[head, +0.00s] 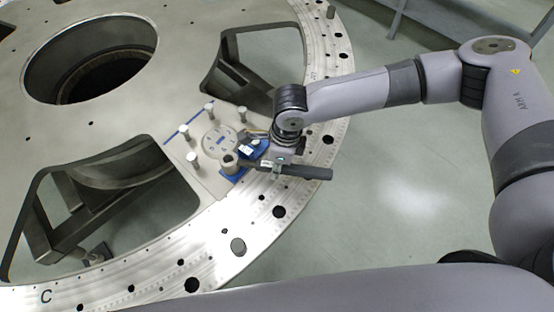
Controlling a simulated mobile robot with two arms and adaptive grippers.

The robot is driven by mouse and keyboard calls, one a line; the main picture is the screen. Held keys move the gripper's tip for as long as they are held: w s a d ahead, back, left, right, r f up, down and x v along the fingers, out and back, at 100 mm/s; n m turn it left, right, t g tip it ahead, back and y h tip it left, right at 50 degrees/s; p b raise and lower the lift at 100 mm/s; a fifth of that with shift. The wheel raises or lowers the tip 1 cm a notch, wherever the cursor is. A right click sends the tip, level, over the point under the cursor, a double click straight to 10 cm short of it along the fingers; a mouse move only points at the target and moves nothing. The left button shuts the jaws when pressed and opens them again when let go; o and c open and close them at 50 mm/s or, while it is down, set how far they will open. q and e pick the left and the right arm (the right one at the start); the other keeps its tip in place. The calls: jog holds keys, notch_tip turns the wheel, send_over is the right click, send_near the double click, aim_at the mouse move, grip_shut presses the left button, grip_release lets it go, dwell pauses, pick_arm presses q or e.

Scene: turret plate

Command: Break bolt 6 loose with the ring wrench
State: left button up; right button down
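The ring wrench (305,172) has a dark handle that points right across the turret plate's rim. Its head end lies at a bolt (229,160) on the light mounting plate (208,181); I cannot tell whether the ring is fully seated around it. Bolt numbers are not readable, so I cannot tell which is bolt 6. My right gripper (276,168) comes down from above and appears shut on the wrench handle, its fingers partly hidden. Other upright bolts (184,131) stand around a round disc (218,140). My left gripper is not in view.
A blue part (252,149) sits close beside my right gripper. The large turret plate (130,140) has a round central opening and wide cut-outs on both sides of the mounting plate. Its rim has several holes. The floor (400,190) to the right is clear.

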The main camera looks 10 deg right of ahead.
jog(key=shift+r, duration=0.15)
jog(key=shift+a+r+p, duration=0.1)
jog(key=shift+r+p, duration=1.1)
jog(key=shift+p, duration=0.1)
jog(key=shift+r, duration=0.2)
jog(key=shift+r+p, duration=0.1)
jog(key=shift+p, duration=0.25)
notch_tip(320, 180, up, 4)
jog(key=p, duration=0.4)
jog(key=shift+f, duration=0.25)
jog(key=shift+s+f, duration=0.1)
